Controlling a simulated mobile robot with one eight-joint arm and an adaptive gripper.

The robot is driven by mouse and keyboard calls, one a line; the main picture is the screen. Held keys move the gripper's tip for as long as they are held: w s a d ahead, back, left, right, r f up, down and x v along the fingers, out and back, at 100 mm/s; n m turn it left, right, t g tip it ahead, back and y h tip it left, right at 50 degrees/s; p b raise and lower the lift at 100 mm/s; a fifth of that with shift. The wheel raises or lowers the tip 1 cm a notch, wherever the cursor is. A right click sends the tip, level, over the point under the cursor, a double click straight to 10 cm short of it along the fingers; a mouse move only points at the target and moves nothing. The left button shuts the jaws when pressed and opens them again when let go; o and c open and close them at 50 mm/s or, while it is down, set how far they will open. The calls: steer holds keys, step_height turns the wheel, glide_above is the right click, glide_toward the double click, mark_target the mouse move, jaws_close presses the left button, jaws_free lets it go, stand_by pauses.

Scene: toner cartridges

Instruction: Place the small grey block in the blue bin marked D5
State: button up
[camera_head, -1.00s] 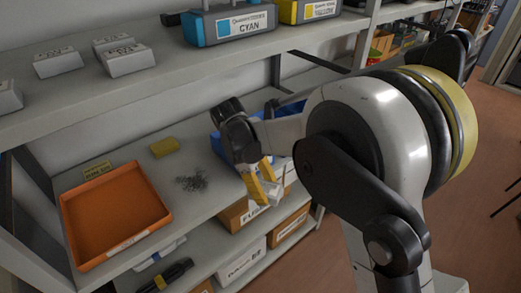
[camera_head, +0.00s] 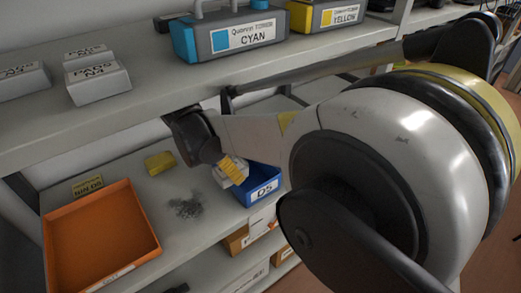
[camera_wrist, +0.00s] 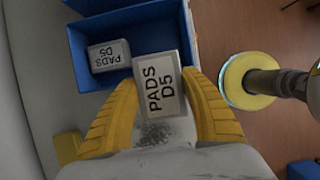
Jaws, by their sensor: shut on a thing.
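My gripper (camera_wrist: 163,92) is shut on a small light-grey block (camera_wrist: 158,82) labelled PADS D5, one yellow finger on each side. In the head view my gripper (camera_head: 233,172) hangs under the upper shelf, at the left side of the blue bin (camera_head: 262,190) marked D5. The bin stands on the lower shelf. In the wrist view the blue bin (camera_wrist: 133,42) lies just beyond the held block, whose far end overlaps the bin's near wall. Another grey PADS D5 block (camera_wrist: 109,56) lies inside the bin. My wrist and arm hide part of the bin in the head view.
An orange tray (camera_head: 98,238), a yellow block (camera_head: 159,162) and a dark pile of small bits (camera_head: 187,207) are on the lower shelf to the left. The upper shelf (camera_head: 150,98) overhangs my wrist. It holds pads boxes (camera_head: 97,82) and a cyan cartridge (camera_head: 228,36).

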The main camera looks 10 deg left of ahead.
steer(key=w+d+f+b, duration=0.1)
steer(key=w, duration=0.1)
steer(key=w+d+f, duration=0.1)
steer(key=w+d, duration=0.1)
steer(key=w+d+f+b, duration=0.1)
steer(key=d, duration=0.1)
steer(key=shift+w+f+b, duration=0.25)
steer(key=shift+w+b, duration=0.1)
steer(key=shift+w, duration=0.05)
steer(key=shift+f+b, duration=0.3)
steer(key=shift+f, duration=0.35)
steer(key=o, duration=1.2)
steer(key=shift+o, duration=0.2)
steer(key=shift+r, duration=0.1)
